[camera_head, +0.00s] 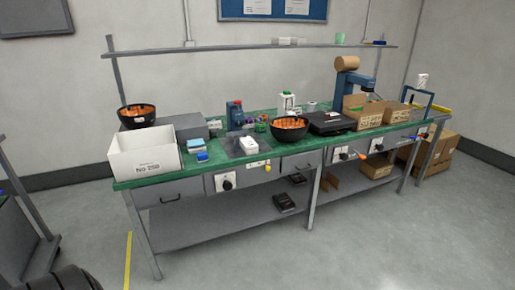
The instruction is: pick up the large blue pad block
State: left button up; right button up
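A small block with a bright blue side or pad (202,156) lies near the front edge of the green workbench top (275,170), just right of the white open box. A pale block with a bluish edge (196,145) lies directly behind it. The blue one best fits the large blue pad block, but at this distance I cannot tell its exact shape. Neither of my grippers is in view, and nothing is seen touching the blocks.
The white open box (145,166) stands left of the blocks. A grey case (177,127) is behind them. The floor in front (350,240) is clear.

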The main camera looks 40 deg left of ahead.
aim_at(203, 157)
jog(key=z, duration=0.25)
jog(key=i, duration=1.8)
jog(key=u, duration=0.3)
jog(key=i, duration=0.9)
jog(key=u, duration=1.55)
jog(key=i, duration=0.95)
jog(key=u, duration=0.9)
